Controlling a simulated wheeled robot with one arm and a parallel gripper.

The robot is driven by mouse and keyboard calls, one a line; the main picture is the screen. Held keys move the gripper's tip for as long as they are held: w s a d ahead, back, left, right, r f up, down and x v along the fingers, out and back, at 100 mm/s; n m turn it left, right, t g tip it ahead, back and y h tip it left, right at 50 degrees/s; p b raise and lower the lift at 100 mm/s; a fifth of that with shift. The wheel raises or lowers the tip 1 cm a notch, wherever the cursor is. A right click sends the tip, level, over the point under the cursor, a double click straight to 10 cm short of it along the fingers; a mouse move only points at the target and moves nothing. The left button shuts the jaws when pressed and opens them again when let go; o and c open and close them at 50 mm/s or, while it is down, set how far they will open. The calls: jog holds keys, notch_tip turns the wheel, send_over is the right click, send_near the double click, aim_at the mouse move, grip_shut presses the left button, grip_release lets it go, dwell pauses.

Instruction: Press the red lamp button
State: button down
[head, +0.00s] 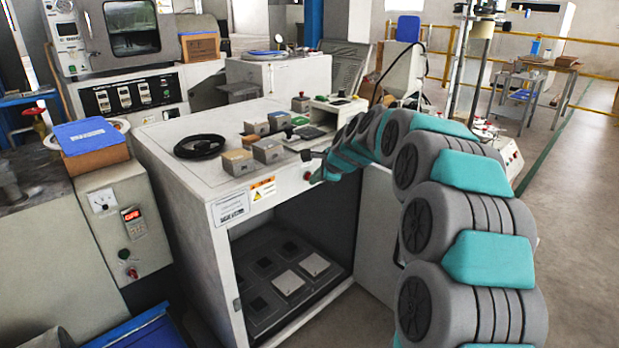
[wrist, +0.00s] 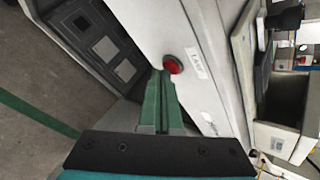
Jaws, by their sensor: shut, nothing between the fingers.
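The red lamp button (wrist: 173,64) is a round red cap on the white front panel of the cabinet, beside a small white label. In the head view it is a small red dot (head: 307,176) on the strip above the cabinet opening. My gripper (wrist: 160,76) has its green fingers together and empty, with the tips just below and left of the button in the wrist view. I cannot tell whether they touch it. In the head view my gripper (head: 317,177) shows only slightly, just right of the button.
The cabinet (head: 190,195) has an open front with tiles on a dark tray (head: 270,318) inside. Its top holds several small blocks and a black coil (head: 199,146). Another control box (head: 122,212) with a red knob stands left.

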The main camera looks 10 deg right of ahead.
jog(key=shift+s+d, duration=0.2)
jog(key=shift+s, duration=0.1)
jog(key=s+d, duration=0.2)
jog(key=s, duration=0.1)
jog(key=s+d, duration=0.1)
jog(key=shift+s+d, duration=0.25)
jog(key=shift+s, duration=0.1)
dwell(0.4)
jog(key=s+a+f+n+g, duration=0.1)
jog(key=s+a+n+g, duration=0.3)
jog(key=s, duration=0.8)
jog(key=s+a+f+n+g, duration=0.1)
jog(key=s+a+n, duration=0.35)
jog(key=s, duration=0.75)
jog(key=s+d+f+n+g+h, duration=0.1)
jog(key=s+d+n, duration=0.1)
jog(key=s, duration=0.7)
jog(key=s+d+f+n+g+h, duration=0.1)
jog(key=s+n, duration=0.3)
jog(key=s, duration=0.5)
jog(key=s+d+f+n+g+h, duration=0.1)
jog(key=s+d+f+n+g, duration=0.1)
jog(key=s, duration=0.7)
jog(key=shift+d+f+n+g, duration=0.4)
jog(key=shift+d+f+n, duration=0.15)
jog(key=shift+d+n, duration=0.45)
